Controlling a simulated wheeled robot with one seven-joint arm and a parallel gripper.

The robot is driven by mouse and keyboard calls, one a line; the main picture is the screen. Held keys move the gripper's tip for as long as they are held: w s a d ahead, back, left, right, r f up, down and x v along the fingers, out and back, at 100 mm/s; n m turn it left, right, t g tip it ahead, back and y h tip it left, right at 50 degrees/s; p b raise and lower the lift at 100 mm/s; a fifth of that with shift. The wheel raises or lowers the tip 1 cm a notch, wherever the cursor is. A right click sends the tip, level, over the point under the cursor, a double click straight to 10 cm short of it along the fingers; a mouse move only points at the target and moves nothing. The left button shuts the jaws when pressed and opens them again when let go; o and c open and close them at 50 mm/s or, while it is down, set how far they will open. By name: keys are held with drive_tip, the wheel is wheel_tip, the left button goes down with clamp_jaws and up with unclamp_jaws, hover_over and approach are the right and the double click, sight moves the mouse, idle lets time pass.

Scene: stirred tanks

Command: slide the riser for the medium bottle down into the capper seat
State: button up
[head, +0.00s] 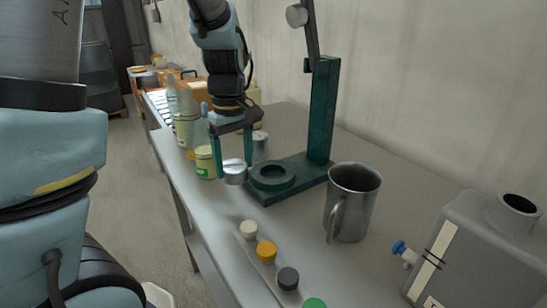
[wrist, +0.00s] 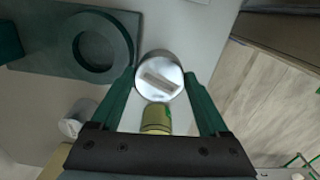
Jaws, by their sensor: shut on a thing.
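The riser is a short silver cylinder (head: 235,176) with a raised bar across its top; it also shows in the wrist view (wrist: 150,67). My gripper (head: 233,167) is shut on it, with a green finger on each side. In the wrist view the fingertips (wrist: 160,77) flank the riser. The capper seat is a dark green round ring (head: 272,178) on the capper's flat base. It lies just right of the riser in the head view and to its upper left in the wrist view (wrist: 134,42). The riser is beside the seat, not over it. The riser's underside is hidden.
The capper's post (head: 323,110) rises behind the seat. A yellow-green labelled bottle (head: 205,163) and another silver cylinder (head: 261,147) stand close to my gripper. A steel mug (head: 351,200) is right of the base. Several coloured caps (head: 266,251) line the front.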

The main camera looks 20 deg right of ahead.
drive_tip(key=d, duration=0.3)
drive_tip(key=w+d+p, duration=0.1)
drive_tip(key=d, duration=0.2)
drive_tip(key=d+p, duration=0.1)
drive_tip(key=d, duration=0.2)
drive_tip(key=shift+w, duration=0.35)
drive_tip(key=shift+w+d+f+p, duration=0.1)
drive_tip(key=shift+d+f+p, duration=0.15)
drive_tip(key=shift+f, duration=0.35)
drive_tip(key=shift+s+d+f+p, duration=0.1)
drive_tip(key=shift+f+p, duration=0.25)
drive_tip(key=shift+f, duration=0.2)
drive_tip(key=shift+w+d+f+p, duration=0.1)
drive_tip(key=shift+d+f+p, duration=0.15)
drive_tip(key=shift+f, duration=0.35)
drive_tip(key=o, duration=1.4)
